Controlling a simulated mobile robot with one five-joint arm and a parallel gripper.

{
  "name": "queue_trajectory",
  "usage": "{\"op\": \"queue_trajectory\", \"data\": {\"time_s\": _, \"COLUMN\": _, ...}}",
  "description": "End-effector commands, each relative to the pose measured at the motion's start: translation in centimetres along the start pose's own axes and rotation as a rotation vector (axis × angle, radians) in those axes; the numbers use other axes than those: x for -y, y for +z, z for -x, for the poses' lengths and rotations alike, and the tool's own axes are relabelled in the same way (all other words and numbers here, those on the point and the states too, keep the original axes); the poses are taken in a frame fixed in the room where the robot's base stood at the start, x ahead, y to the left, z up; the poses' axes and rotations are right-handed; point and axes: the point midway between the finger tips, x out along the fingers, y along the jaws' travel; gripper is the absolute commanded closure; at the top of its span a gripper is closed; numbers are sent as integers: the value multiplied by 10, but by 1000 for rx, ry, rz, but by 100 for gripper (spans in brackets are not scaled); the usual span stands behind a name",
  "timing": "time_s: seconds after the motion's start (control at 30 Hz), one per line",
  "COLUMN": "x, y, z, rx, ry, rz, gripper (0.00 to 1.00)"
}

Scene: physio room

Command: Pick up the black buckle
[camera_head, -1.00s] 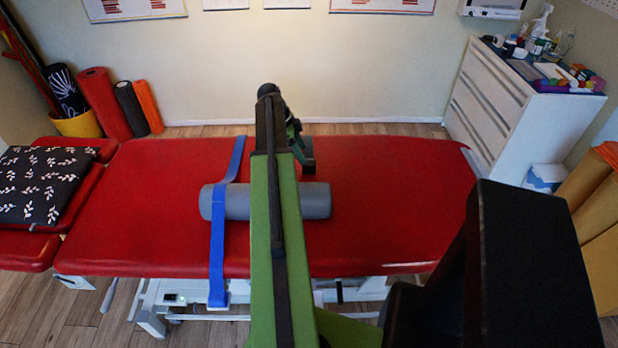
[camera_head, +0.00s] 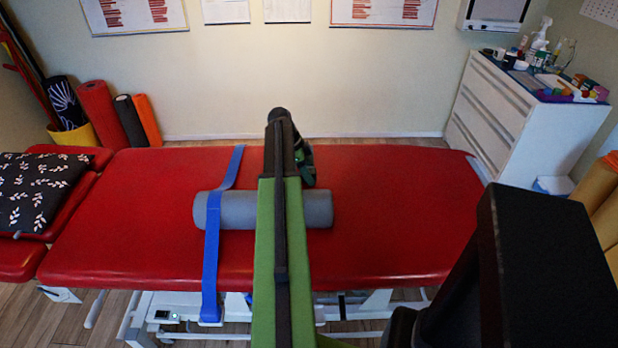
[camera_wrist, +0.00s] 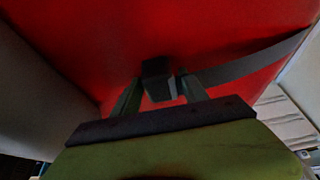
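A dark block, which looks like the black buckle (camera_wrist: 157,68), lies on the red couch top in the wrist view. A dark grey band (camera_wrist: 250,66) runs from beside it to the right. My gripper (camera_wrist: 160,88) is open, with one finger to either side of the buckle's near end. Red shows in the gap by the left finger; I cannot tell whether the right finger touches. In the head view my arm hides the buckle and the fingertips; only the dark green wrist part (camera_head: 305,165) shows, near the couch's far side.
The red couch (camera_head: 400,215) carries a grey roller (camera_head: 320,207) with a blue strap (camera_head: 211,250) across it. A patterned black cushion (camera_head: 40,190) lies at the left. A white drawer cabinet (camera_head: 500,120) stands at the right. The couch's right part is clear.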

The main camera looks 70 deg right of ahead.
Motion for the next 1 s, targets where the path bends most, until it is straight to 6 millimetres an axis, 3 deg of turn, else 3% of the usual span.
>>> {"op": "queue_trajectory", "data": {"time_s": 0.03, "x": 0, "y": 0, "z": 0, "rx": 0, "ry": 0, "rz": 0, "gripper": 56}}
{"op": "queue_trajectory", "data": {"time_s": 0.37, "x": 0, "y": 0, "z": 0, "rx": 0, "ry": 0, "rz": 0, "gripper": 100}}
{"op": "queue_trajectory", "data": {"time_s": 0.73, "x": 0, "y": -2, "z": 5, "rx": 0, "ry": 0, "rz": 0, "gripper": 100}}
{"op": "queue_trajectory", "data": {"time_s": 1.0, "x": 0, "y": -16, "z": 37, "rx": 0, "ry": 1, "rz": -1, "gripper": 100}}
